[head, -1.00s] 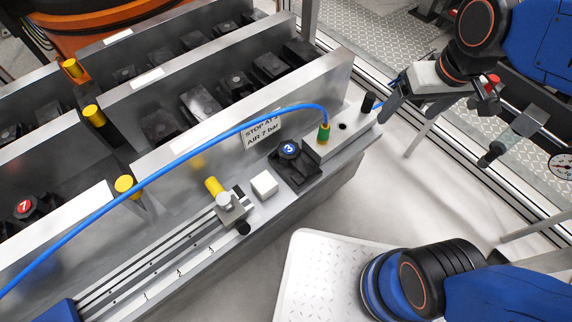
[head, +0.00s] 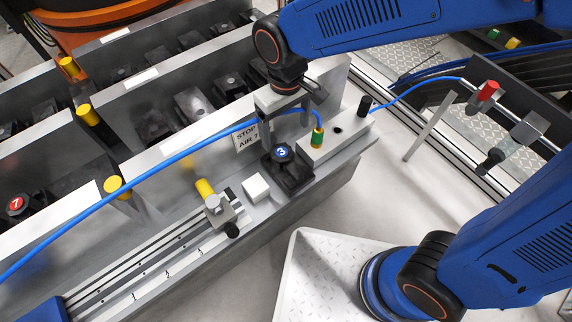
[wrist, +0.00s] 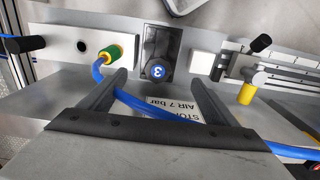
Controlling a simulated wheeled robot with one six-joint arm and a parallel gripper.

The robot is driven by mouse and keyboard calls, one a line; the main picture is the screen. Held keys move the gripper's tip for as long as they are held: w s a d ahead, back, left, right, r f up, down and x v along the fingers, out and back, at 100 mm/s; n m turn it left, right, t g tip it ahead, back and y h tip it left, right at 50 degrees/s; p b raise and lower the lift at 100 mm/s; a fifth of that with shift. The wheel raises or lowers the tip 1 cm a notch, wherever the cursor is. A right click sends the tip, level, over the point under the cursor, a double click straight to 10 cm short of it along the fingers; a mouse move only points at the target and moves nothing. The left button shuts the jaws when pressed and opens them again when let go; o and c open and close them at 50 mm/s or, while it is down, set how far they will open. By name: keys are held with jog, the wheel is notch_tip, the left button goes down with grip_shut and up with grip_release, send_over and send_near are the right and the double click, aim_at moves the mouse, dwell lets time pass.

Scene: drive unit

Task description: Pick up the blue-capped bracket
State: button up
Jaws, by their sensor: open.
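The blue-capped bracket (head: 292,176) is a dark block with a round blue cap marked 3. It sits on the grey metal ledge, and it shows upright near the top middle of the wrist view (wrist: 175,48). My gripper (head: 285,132) is open and empty, just above and behind the bracket in the head view. In the wrist view my two fingers (wrist: 158,80) point toward the bracket, with the cap between their lines. I cannot tell the exact height gap.
A blue hose (head: 150,184) crosses the scene and runs near my fingers to a green-and-yellow fitting (head: 318,138). A white cube (head: 256,187) sits just left of the bracket. A yellow-handled clamp (head: 214,204) stands farther left. A "STOP AIR 7 bar" sign (wrist: 172,108) is behind.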

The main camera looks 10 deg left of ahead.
aim_at(286, 158)
notch_tip(286, 158, down, 17)
jog(key=shift+d+r, duration=0.1)
dwell(0.7)
jog(key=shift+w, duration=0.1)
jog(key=c, duration=1.7)
jog(key=shift+c, duration=0.2)
